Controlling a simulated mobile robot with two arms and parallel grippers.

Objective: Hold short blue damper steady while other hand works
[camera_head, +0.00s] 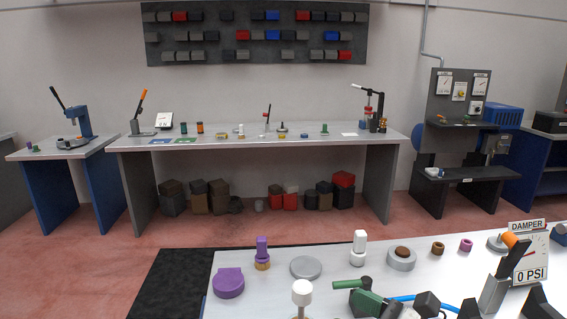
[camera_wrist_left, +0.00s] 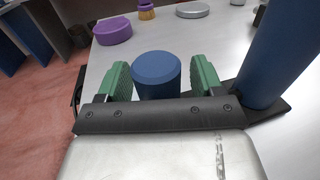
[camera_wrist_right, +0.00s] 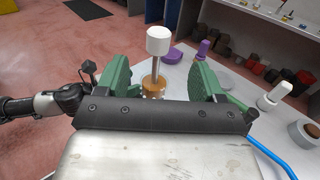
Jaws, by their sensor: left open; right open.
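In the left wrist view the short blue damper (camera_wrist_left: 157,72) stands upright between the green-padded fingers of my left gripper (camera_wrist_left: 158,80). The fingers are apart, and I cannot tell whether either touches it. The damper's lower part is hidden behind the gripper body. In the right wrist view my right gripper (camera_wrist_right: 160,82) is open, with a white-capped rod on a brown base (camera_wrist_right: 154,85) between or just beyond its fingers. The white cap also shows in the head view (camera_head: 302,290), left of the right gripper's green fingers. The left gripper is outside the head view.
A large blue cylinder (camera_wrist_left: 278,45) stands right of the left gripper. The near table also holds a purple disc (camera_head: 229,283), a grey disc (camera_head: 306,267), a white stepped piece (camera_head: 359,248), a grey ring (camera_head: 401,259) and a DAMPER gauge (camera_head: 529,258). A blue hose (camera_wrist_right: 270,155) lies by the right gripper.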

